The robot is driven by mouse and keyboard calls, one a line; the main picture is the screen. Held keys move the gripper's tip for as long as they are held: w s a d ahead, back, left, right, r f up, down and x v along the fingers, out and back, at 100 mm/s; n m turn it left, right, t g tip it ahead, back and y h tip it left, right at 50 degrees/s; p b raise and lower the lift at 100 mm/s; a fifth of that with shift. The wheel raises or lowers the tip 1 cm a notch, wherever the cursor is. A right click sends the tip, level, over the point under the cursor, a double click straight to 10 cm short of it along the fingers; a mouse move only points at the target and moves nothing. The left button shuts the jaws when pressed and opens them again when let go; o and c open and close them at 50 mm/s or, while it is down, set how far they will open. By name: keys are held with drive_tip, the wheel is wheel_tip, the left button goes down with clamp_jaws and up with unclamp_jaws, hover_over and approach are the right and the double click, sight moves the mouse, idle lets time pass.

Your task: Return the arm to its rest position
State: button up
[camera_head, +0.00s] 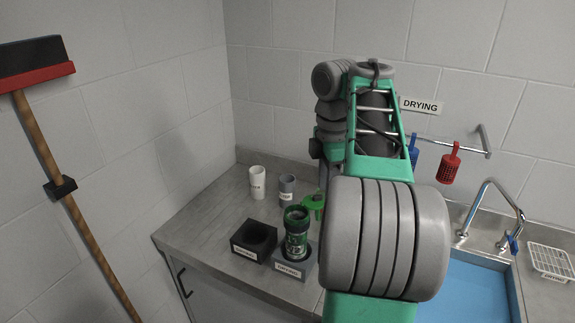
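My arm, with green and grey links, rises through the middle of the view, and its wrist bends down over the counter. My gripper (321,180) is mostly hidden behind the arm, and its fingers cannot be made out. A dark green, ribbed tube-like piece (296,236) stands upright in a grey block labelled DRYING (292,270), apart from my gripper. A bright green piece (313,206) shows just behind it, below my wrist; whether my gripper touches it cannot be told.
A black open box (254,240) stands left of the grey block. A white cup (257,183) and a grey cup (287,189) stand at the back. A wall rail (476,148) holds a red basket (449,163) and a blue one. A tap (492,205) and blue sink (465,288) are right.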

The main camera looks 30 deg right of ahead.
drive_tip(key=w+f+m+t, duration=0.2)
drive_tip(key=w+f+m, duration=0.15)
drive_tip(key=m, duration=0.55)
wheel_tip(320, 180, down, 10)
drive_tip(key=s+a+r+m, duration=0.1)
drive_tip(key=s+m, duration=0.1)
drive_tip(key=m, duration=0.7)
drive_tip(key=s+a+f+h+b, duration=0.1)
drive_tip(key=s+a+f, duration=0.2)
drive_tip(key=a, duration=0.3)
drive_tip(key=s+a+f+b, duration=0.1)
drive_tip(key=s+a+f, duration=0.25)
drive_tip(key=a, duration=0.25)
drive_tip(key=a+r+n+t+y+b, duration=0.1)
drive_tip(key=a+r+n+t+b, duration=0.1)
drive_tip(key=a, duration=1)
drive_tip(key=shift+w+a+r+n+t, duration=0.3)
drive_tip(key=shift+w+a+r+n, duration=0.15)
drive_tip(key=shift+n, duration=0.65)
drive_tip(key=shift+d, duration=0.1)
